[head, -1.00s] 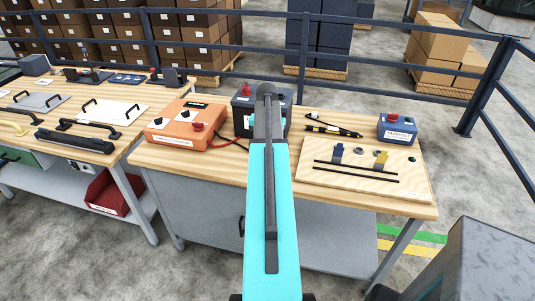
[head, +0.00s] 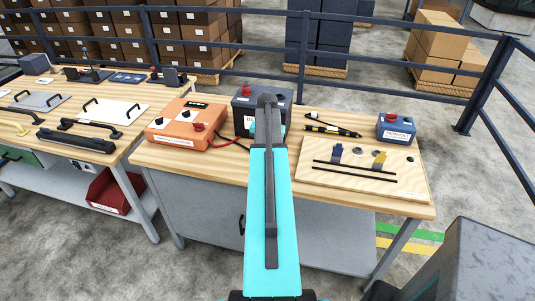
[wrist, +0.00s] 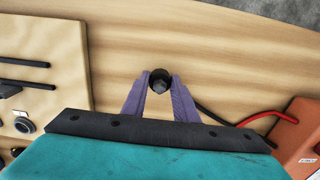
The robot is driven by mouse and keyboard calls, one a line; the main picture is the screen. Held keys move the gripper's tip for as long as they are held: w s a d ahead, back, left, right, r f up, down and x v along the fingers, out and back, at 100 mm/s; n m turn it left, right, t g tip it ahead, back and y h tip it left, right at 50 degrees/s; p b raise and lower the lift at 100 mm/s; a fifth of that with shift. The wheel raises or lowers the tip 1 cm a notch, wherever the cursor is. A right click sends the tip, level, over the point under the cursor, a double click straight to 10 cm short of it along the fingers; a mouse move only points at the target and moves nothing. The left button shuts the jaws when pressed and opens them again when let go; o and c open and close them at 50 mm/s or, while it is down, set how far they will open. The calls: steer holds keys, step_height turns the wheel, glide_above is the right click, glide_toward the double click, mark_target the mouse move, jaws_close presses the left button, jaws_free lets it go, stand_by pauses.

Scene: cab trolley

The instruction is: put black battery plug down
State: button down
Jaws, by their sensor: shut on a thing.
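In the wrist view the black battery plug (wrist: 159,84) is a small dark round piece between the two purple fingers of my gripper (wrist: 160,77). The fingers are shut on it from both sides. Bare wood of the workbench (wrist: 210,55) lies beneath it; I cannot tell whether the plug touches the wood. A black cable (wrist: 213,113) runs right from beside the gripper towards the orange charger box. In the head view my arm hides the gripper and the plug. The dark battery (head: 284,98) with a red terminal stands behind my arm.
The orange charger box (head: 172,138) with a red cable sits left of my arm. A wooden board (head: 385,188) with black rails lies to the right.

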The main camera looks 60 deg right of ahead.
steer(key=shift+f, duration=0.2)
steer(key=c, duration=1.4)
jaws_free()
steer(key=shift+r, duration=0.25)
step_height(320, 180, up, 12)
steer(key=b, duration=0.4)
steer(key=shift+f, duration=0.15)
